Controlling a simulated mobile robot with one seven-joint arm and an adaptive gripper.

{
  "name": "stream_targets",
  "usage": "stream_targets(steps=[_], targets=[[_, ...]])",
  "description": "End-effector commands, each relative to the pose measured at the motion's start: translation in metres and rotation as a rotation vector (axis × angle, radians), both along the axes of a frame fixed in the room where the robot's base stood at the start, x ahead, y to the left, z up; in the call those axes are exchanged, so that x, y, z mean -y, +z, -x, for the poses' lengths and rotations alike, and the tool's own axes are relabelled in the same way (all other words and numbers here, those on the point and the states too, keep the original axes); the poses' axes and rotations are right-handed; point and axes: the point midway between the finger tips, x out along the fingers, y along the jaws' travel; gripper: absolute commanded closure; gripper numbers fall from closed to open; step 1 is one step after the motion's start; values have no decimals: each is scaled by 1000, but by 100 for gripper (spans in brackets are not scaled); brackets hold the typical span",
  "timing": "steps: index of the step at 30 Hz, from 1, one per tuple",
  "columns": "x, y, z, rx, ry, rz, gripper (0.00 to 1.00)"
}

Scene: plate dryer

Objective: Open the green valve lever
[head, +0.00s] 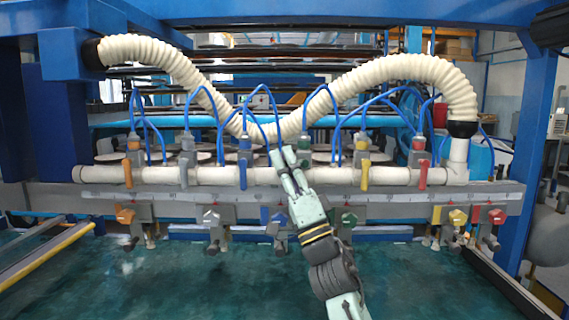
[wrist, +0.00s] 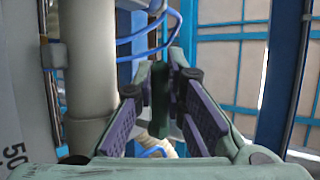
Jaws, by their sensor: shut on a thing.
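The green valve (head: 304,142) is in the upper row on the white horizontal pipe, right of the blue-levered valve. Its lever is hidden behind my gripper in the head view. In the wrist view the dark green lever (wrist: 160,95) stands lengthwise between my two fingers. My gripper (head: 284,156) reaches up from the lower right to the pipe. In the wrist view my gripper (wrist: 160,68) is closed in on the lever, with a finger pad on each side of it.
A blue lever (head: 243,174) hangs close to the left and a yellow lever (head: 365,173) to the right. Blue hoses and a cream corrugated hose (head: 395,73) run above. A lower row of coloured knobs, including a green knob (head: 348,218), lies below the grey rail.

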Motion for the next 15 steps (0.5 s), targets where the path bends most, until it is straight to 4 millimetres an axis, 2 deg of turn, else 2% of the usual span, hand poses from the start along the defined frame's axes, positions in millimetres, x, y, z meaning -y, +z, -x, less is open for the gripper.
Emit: stream_targets(steps=[5, 15], targets=[[0, 0, 1, 5, -1, 44, 100], [1, -7, 1, 4, -1, 237, 100]])
